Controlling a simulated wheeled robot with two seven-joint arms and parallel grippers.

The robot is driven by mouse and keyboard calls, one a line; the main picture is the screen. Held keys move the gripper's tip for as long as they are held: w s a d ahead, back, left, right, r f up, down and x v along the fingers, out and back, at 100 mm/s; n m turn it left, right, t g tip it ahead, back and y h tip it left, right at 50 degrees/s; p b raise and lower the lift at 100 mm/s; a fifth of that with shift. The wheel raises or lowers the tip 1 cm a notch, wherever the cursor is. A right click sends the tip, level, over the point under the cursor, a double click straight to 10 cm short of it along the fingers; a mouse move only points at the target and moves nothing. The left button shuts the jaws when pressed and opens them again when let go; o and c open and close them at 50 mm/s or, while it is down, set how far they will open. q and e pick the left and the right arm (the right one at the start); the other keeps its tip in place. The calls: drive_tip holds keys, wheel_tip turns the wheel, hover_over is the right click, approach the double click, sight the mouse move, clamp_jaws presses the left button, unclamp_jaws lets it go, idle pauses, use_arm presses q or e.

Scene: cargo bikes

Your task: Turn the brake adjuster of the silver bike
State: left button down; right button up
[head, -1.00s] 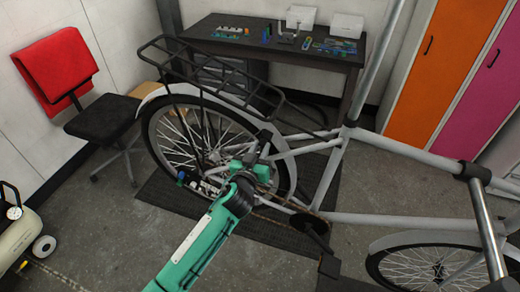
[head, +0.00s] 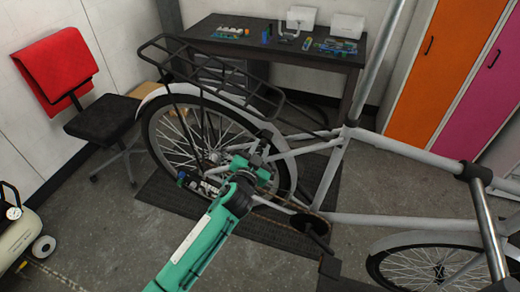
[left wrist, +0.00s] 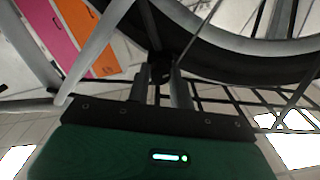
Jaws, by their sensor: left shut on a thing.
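The silver bike (head: 375,219) stands upright with its rear wheel (head: 178,140) at the left and a black rack above it. My left gripper (head: 250,162) is beside the rear wheel, near the hub. In the left wrist view its two fingers (left wrist: 160,88) are closed around a small dark part (left wrist: 159,70) below the tyre. This appears to be the brake adjuster; its details are too dark to tell. In the head view, my own wrist and gripper mostly hide it. My right gripper is not in view.
A dark workbench (head: 345,58) with tools and white boxes stands behind the bike. A black chair (head: 105,115) with a red cloth is at the left, and a compressor (head: 15,235) at the lower left.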

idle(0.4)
use_arm(q)
drive_tip(key=c, duration=1.2)
unclamp_jaws()
drive_tip(key=shift+c, duration=0.2)
drive_tip(key=shift+s+a+f, duration=0.1)
drive_tip(key=shift+s, duration=0.2)
drive_tip(key=b+v, duration=0.4)
drive_tip(key=v, duration=0.9)
drive_tip(key=shift+b, duration=0.3)
drive_tip(key=shift+s, duration=0.15)
